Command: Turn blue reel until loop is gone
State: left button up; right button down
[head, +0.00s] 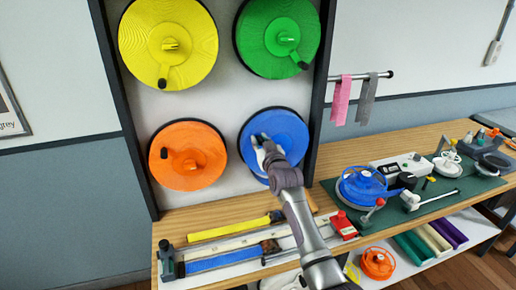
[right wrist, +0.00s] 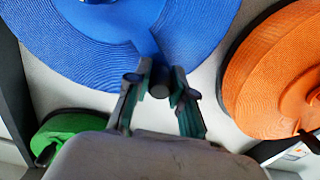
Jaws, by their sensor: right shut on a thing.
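The blue reel (head: 289,129) hangs on the wall panel at the lower right of the reels. It fills the top left of the right wrist view (right wrist: 60,40). My right gripper (head: 259,141) is at the left part of the reel's face. In the right wrist view its fingers (right wrist: 159,88) are shut on the dark crank knob (right wrist: 159,90) of the blue reel. The crank arm (right wrist: 146,44) runs up from the knob. The gripper and arm hide part of the reel's face and lower edge. My left gripper is not in view.
Orange (head: 205,171), yellow (head: 193,28) and green (head: 292,22) reels surround the blue one. Below, the wooden bench (head: 330,250) carries a long clamp board with blue and yellow straps (head: 216,262). A small blue winder (head: 362,183) stands on a green mat at right.

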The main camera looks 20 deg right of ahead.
jog(key=shift+d+r+m+p, duration=0.4)
jog(key=shift+d+r+m, duration=0.45)
jog(key=shift+m, duration=0.55)
jog(key=c, duration=1)
grip_release()
jog(key=s, duration=1.2)
jog(key=shift+d, duration=0.25)
